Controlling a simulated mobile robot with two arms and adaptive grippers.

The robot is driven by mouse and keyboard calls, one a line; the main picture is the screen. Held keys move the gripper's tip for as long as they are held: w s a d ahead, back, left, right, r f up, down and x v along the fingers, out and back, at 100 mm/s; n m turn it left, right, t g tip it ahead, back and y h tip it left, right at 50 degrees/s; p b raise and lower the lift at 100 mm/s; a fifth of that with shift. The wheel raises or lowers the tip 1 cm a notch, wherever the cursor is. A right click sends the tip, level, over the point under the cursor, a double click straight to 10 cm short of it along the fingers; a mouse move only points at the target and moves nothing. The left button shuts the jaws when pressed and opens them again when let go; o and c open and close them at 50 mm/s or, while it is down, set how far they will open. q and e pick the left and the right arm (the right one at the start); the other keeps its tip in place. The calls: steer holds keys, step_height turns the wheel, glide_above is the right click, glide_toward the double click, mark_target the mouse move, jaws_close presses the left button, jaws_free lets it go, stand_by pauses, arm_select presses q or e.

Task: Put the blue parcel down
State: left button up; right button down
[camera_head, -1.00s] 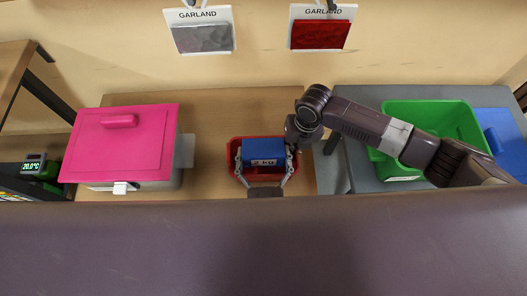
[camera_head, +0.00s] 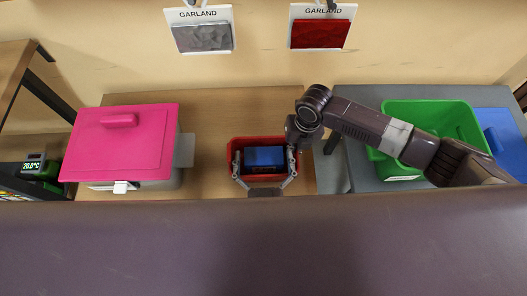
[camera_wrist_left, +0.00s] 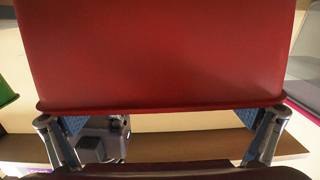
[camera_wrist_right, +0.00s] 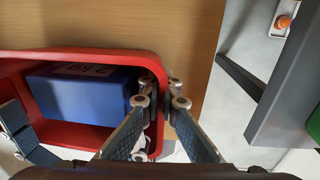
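The blue parcel (camera_head: 264,155) lies inside the red bin (camera_head: 233,148). In the right wrist view the parcel (camera_wrist_right: 82,98) shows inside the bin, close to its right wall (camera_wrist_right: 157,72). My right gripper (camera_wrist_right: 162,95) is closed on the bin's right rim. Its fingertips are mostly hidden in the head view.
The bin is over a wooden table (camera_head: 205,115). A pink-lidded box (camera_head: 120,150) stands left. A green bin (camera_head: 445,115) and a blue item (camera_head: 505,140) are on the grey surface (camera_head: 365,170) at right. GARLAND cards hang on the wall.

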steer(key=shift+w+r, duration=0.1)
steer(key=shift+w, duration=0.1)
arm_select(q)
steer(key=shift+r, duration=0.55)
steer(key=s, duration=1.2)
steer(key=shift+r, duration=0.15)
arm_select(e)
steer(key=shift+w, duration=0.1)
steer(key=c, duration=2.7)
jaws_free()
steer(key=o, duration=0.6)
steer(key=shift+s, duration=0.2)
